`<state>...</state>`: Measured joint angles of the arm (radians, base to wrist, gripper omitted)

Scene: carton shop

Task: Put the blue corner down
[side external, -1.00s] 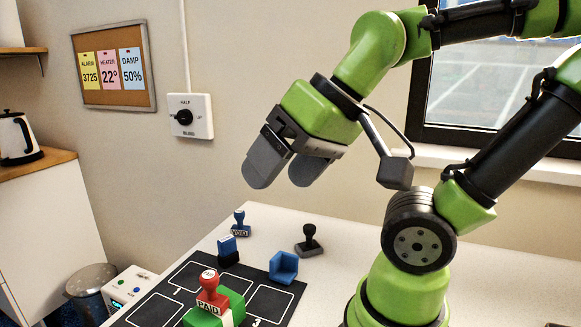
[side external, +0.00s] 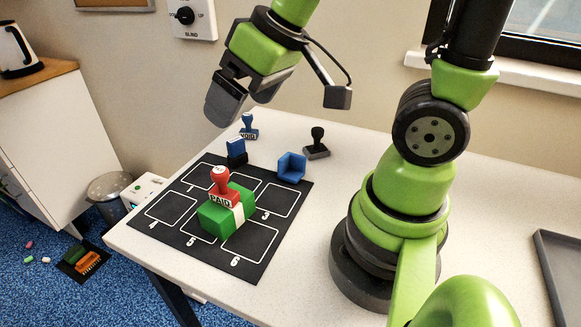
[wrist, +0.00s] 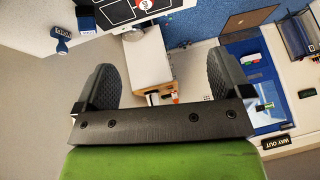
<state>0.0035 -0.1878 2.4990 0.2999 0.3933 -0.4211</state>
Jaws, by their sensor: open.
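The blue corner (side external: 291,167) is an L-shaped blue piece with two upright walls. It rests at the far right corner of the black numbered mat (side external: 262,272), near cell 3, with nothing holding it. My gripper (side external: 243,102) is open and empty, in the air above the far left part of the table, clear of the corner and up and left of it in the side view. In the wrist view my gripper (wrist: 165,85) shows its two dark fingers wide apart with nothing between them. I cannot make out the corner in the wrist view.
On the mat, a red PAID stamp (side external: 220,186) stands on a green box (side external: 213,219) with a white band. A blue stamp (side external: 236,152), a blue VOID stamp (side external: 249,127) and a black stamp (side external: 317,143) stand near its far edge. A grey tray (side external: 562,270) lies far right.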

